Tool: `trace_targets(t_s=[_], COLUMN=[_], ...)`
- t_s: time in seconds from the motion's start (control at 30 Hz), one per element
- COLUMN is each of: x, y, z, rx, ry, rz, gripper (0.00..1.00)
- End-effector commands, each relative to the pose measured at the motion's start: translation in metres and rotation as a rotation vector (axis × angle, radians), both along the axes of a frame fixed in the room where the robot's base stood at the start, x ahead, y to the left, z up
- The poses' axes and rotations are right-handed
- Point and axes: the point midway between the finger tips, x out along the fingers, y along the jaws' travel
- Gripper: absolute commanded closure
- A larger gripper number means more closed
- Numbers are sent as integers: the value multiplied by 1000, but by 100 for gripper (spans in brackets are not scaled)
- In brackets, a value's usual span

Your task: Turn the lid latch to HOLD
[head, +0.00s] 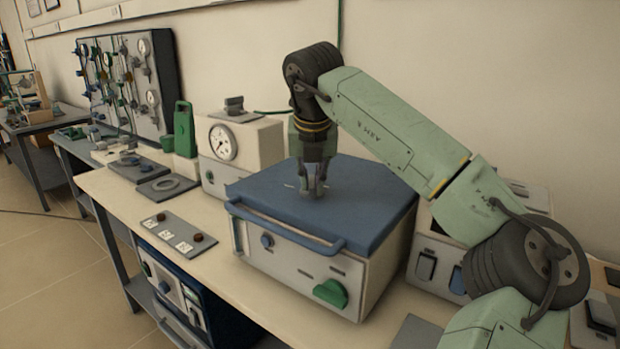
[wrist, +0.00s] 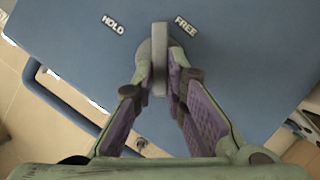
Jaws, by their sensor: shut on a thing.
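The lid latch (wrist: 160,50) is a grey bar handle on a round base on top of the blue lid (wrist: 240,70). In the wrist view its far end points up the picture, between the raised words HOLD (wrist: 114,24) and FREE (wrist: 186,26), nearer to FREE. My gripper (wrist: 161,88) is shut on the latch, with a fingertip on each side of the bar. In the head view my gripper (head: 316,192) points straight down at the lid (head: 265,200) of the furnace box; the latch is mostly hidden there by the fingers.
The furnace box (head: 290,262) has a blue front bar handle (head: 285,232) and a green knob (head: 330,292). A dial gauge unit (head: 245,140) stands behind it at left. A switch panel (head: 178,237) lies on the bench at left. Another unit (head: 425,245) stands close at right.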

Motion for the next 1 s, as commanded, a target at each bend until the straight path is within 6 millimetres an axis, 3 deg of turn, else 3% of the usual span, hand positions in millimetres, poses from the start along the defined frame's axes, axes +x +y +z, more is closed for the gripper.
trace_targets(t_s=[0.6,1.0], x=[4,7], y=[-11,-14], z=[4,2], rx=[4,1], ry=[1,1], rz=[579,849], gripper=[100,100])
